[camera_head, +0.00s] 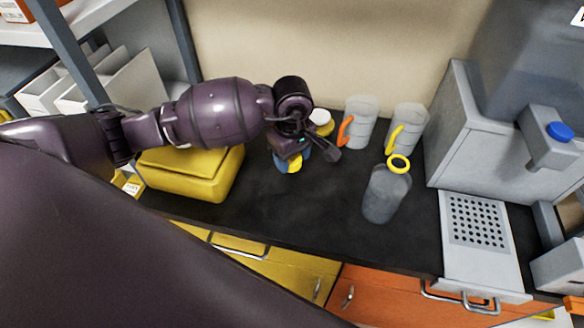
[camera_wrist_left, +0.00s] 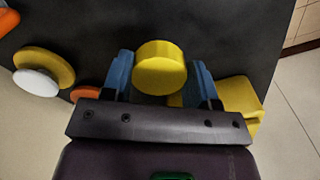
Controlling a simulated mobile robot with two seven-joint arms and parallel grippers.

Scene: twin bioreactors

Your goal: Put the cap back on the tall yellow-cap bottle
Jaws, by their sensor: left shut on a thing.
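The tall bottle (camera_head: 385,195) is grey and translucent and stands upright on the dark counter, right of the middle in the head view. A yellow ring (camera_head: 399,163) is around its neck, and its mouth looks open. My left gripper (camera_head: 300,160) is shut on a round yellow cap (camera_wrist_left: 160,68). In the wrist view the cap sits between the two blue fingers. In the head view the cap (camera_head: 295,166) shows partly, below the gripper. The gripper is left of the bottle and apart from it. My right gripper is not in view.
Two clear jugs, one with an orange handle (camera_head: 345,131) and one with a yellow handle (camera_head: 394,138), stand behind the bottle. A white-and-yellow round item (camera_head: 321,121) is behind my gripper. A yellow case (camera_head: 190,172) lies left. A grey machine (camera_head: 480,130) stands right. The counter's front middle is clear.

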